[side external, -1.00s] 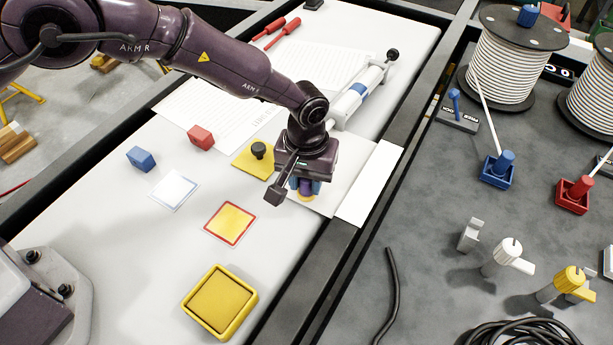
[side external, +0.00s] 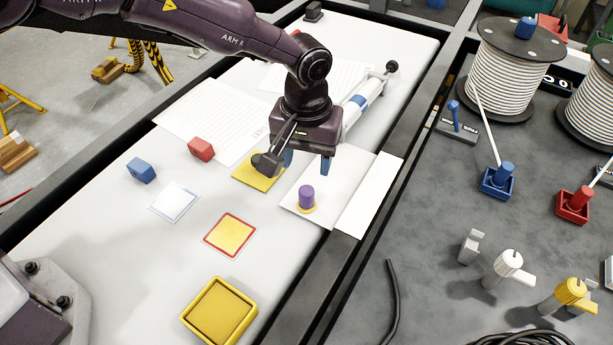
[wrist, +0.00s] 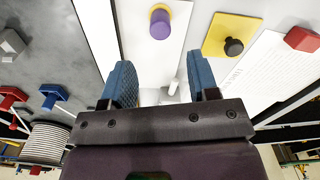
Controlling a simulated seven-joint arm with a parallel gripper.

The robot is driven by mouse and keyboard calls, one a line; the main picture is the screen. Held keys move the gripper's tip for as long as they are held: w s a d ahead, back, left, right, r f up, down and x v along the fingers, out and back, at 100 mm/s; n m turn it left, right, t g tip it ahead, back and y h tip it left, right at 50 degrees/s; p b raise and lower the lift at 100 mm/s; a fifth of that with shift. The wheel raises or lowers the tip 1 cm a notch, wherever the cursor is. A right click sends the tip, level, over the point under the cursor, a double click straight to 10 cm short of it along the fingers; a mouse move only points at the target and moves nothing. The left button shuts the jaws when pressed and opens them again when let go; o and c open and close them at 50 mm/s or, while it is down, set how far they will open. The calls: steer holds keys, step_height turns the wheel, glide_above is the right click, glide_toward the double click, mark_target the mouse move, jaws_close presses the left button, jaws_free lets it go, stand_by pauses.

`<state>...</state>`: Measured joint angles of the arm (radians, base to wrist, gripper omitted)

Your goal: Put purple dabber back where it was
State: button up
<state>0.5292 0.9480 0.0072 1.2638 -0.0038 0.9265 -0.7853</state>
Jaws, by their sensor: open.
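The purple dabber (side external: 306,197) stands upright on a white sheet (side external: 327,215), with a yellow ring or base showing at its foot. It also shows in the wrist view (wrist: 160,25), beyond my fingertips. My gripper (side external: 306,165) is open and empty, raised above and behind the dabber in the side view. Its two blue fingers are spread apart and do not touch it. In the wrist view my gripper (wrist: 164,80) has nothing between its fingers.
A yellow pad with a black knob (wrist: 233,45) lies beside the sheet. Red (side external: 201,149) and blue (side external: 141,170) blocks, a white card (side external: 174,201), a red-edged yellow card (side external: 229,235) and a yellow tray (side external: 250,311) share the table. A white cylinder (side external: 358,104) lies behind.

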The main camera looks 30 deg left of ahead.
steer(key=shift+r, duration=1.65)
steer(key=s+a+r+m+t, duration=0.1)
steer(key=s+a+r, duration=0.2)
steer(key=a+r, duration=0.55)
steer(key=s+a+r+t, duration=0.1)
steer(key=s+a+r, duration=0.3)
steer(key=a+r, duration=0.45)
steer(key=s+a+r+m+t, duration=0.1)
steer(key=s+a, duration=0.3)
steer(key=s, duration=0.5)
steer(key=s+a+r+m+t, duration=0.1)
steer(key=s+a+r+t, duration=0.1)
steer(key=s+a, duration=0.3)
steer(key=s, duration=0.4)
steer(key=shift+r+t, duration=0.15)
steer(key=shift+t, duration=0.15)
